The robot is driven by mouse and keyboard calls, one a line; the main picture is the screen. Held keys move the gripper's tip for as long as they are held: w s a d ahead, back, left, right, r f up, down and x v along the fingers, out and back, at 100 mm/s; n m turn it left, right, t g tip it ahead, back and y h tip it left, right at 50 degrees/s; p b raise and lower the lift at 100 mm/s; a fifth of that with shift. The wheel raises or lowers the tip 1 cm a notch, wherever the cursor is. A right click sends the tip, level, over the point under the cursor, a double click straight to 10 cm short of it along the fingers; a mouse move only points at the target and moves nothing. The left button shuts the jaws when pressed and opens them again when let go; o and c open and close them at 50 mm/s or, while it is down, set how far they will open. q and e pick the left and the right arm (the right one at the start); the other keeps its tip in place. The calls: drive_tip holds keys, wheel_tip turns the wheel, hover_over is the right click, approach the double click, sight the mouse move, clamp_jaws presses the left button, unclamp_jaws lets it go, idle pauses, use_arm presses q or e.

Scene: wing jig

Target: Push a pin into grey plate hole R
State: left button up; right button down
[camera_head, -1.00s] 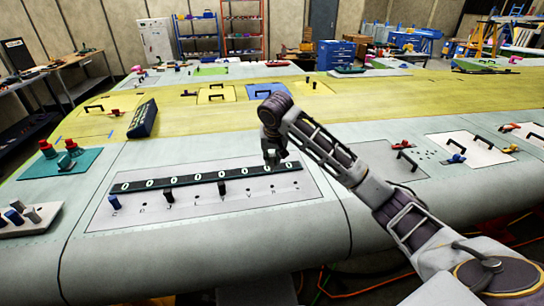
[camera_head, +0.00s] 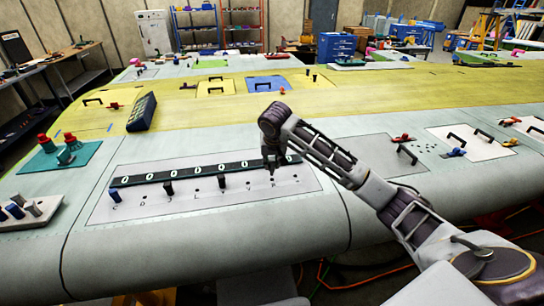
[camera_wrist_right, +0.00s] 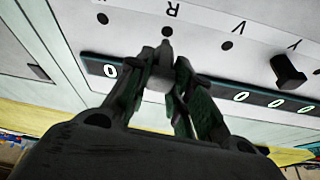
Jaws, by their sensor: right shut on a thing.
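The grey plate (camera_head: 140,208) lies on the near wing skin, with a row of lettered holes and a black strip (camera_head: 150,179) of white zeros. My right gripper (camera_head: 271,164) is over the plate's right part, shut on a grey pin (camera_wrist_right: 160,72). In the right wrist view the pin's narrow tip is at or just short of hole R (camera_wrist_right: 167,31), under the letter R. I cannot tell whether the tip has entered the hole. A blue pin (camera_head: 115,195), a dark pin (camera_head: 168,188) and a black pin (camera_head: 222,180) stand in other holes. My left gripper is out of view.
A pale block (camera_head: 40,211) with blue and grey pins sits at the left edge. A teal plate (camera_head: 50,162) with red knobs is behind it. A dark box (camera_head: 142,112) stands behind the grey plate. The skin in front of the plate is clear.

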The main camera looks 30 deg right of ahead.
drive_tip(key=shift+f, duration=0.75)
drive_tip(key=shift+f, duration=1.4)
idle(0.4)
drive_tip(key=c, duration=1.2)
unclamp_jaws()
drive_tip(key=shift+s+r, duration=0.1)
drive_tip(key=shift+r, duration=0.05)
drive_tip(key=v, duration=1.1)
drive_tip(key=shift+s+r, duration=0.15)
drive_tip(key=shift+r, duration=0.15)
